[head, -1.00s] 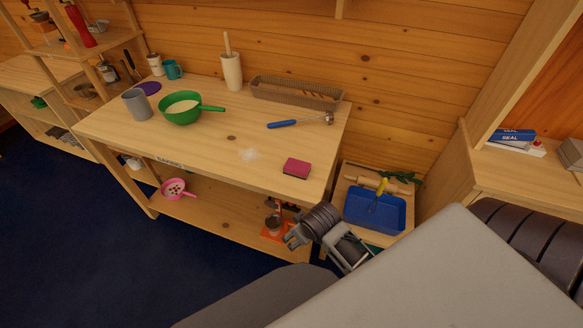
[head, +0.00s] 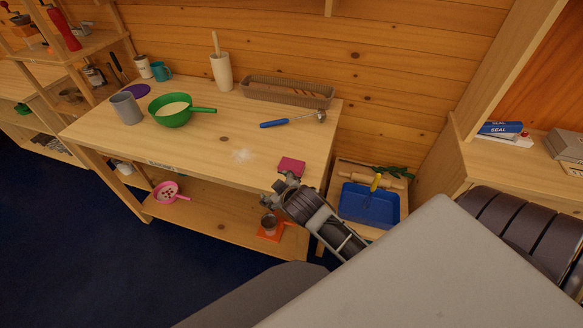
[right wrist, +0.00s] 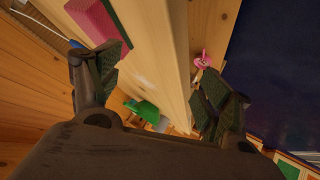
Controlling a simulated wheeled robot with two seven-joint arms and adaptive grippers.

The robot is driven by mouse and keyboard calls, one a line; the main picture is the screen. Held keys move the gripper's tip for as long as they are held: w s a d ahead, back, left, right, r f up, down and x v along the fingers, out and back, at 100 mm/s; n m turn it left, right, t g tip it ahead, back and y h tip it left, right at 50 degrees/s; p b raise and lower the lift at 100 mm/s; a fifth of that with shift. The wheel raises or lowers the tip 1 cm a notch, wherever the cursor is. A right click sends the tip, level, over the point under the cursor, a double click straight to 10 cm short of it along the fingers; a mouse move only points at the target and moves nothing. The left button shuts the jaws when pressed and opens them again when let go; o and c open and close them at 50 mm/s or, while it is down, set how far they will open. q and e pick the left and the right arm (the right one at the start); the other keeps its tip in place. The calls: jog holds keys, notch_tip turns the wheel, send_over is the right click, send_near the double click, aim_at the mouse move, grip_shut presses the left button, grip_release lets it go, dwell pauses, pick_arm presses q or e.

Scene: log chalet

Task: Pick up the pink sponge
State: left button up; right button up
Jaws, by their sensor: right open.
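The pink sponge (head: 291,165) lies on the wooden table (head: 200,145) near its front right edge. Its dark lower side is mostly hidden in the head view. My right gripper (head: 279,181) is open and empty, just in front of the sponge at the table's front edge. In the right wrist view the sponge (right wrist: 95,22) shows at the upper left, beyond the left fingertip and not between the fingers. The fingers of my right gripper (right wrist: 163,80) are spread wide there. I cannot tell whether a finger touches the sponge. My left gripper is not in view.
White powder (head: 242,155) lies left of the sponge. A blue bin (head: 368,205) sits lower at the right.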

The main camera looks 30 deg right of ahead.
jog(key=w+a+r+n+t+y, duration=0.2)
jog(key=w+a+r+n+t, duration=0.25)
jog(key=r, duration=0.55)
jog(key=w+a+r+n+t+y, duration=0.2)
jog(key=w+r+n+t, duration=0.25)
jog(key=w+r, duration=0.35)
jog(key=s+a+r+n+g+y, duration=0.25)
jog(key=a+n+g+y, duration=0.25)
jog(key=a+n+y, duration=0.45)
jog(key=s+a+r+n+g+y, duration=0.2)
jog(key=a+r+n+g+y, duration=0.3)
jog(key=n, duration=0.8)
jog(key=s+d+f+n+g+h, duration=0.1)
jog(key=d+f+n+g+h, duration=0.7)
jog(key=f, duration=0.6)
jog(key=d+h, duration=0.9)
jog(key=d, duration=1.4)
jog(key=shift+w+d+g, duration=0.3)
jog(key=shift+g, duration=0.1)
